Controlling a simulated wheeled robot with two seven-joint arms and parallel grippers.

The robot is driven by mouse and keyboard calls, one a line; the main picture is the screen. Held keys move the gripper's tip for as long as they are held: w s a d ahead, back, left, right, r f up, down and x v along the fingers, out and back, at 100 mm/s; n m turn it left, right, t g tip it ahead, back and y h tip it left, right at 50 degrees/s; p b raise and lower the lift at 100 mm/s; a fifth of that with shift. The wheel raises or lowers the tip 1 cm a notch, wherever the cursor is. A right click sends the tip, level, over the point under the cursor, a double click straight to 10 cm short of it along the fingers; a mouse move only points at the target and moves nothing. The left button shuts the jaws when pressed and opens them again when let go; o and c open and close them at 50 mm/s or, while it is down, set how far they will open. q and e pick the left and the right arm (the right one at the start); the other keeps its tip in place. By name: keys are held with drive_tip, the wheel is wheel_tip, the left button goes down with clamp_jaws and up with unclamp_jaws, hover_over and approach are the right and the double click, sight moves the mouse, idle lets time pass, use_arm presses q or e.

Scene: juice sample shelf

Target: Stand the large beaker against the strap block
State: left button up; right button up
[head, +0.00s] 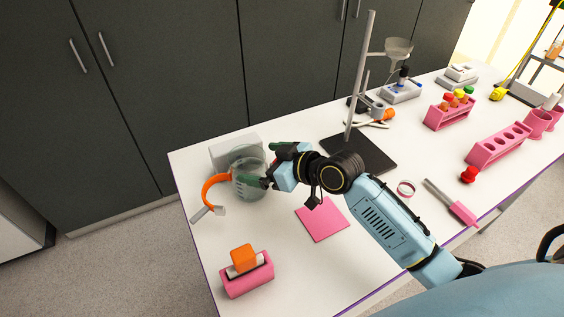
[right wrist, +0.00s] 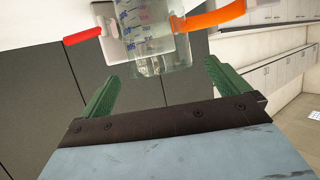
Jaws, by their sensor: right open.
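The large beaker (head: 246,188), clear with printed marks, stands upright on the table near its back left corner. The pale strap block (head: 222,150) is right behind it; whether they touch is hard to tell. An orange strap (head: 211,184) curves out at the beaker's left. My right gripper (head: 267,166) is open at the beaker's right side, one green finger overlapping its edge in the head view. In the right wrist view the beaker (right wrist: 148,38) lies ahead, between and beyond the open fingers, with the orange strap (right wrist: 212,15) beside it. My left gripper is not in view.
A pink mat (head: 322,219) lies in front of my right gripper. A pink holder (head: 248,281) with an orange-topped piece stands at the front left. A dark stand base (head: 372,155) with a pole is to the right. Pink racks (head: 497,144) stand farther right.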

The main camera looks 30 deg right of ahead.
drive_tip(key=v, duration=0.6)
drive_tip(key=shift+s, duration=0.25)
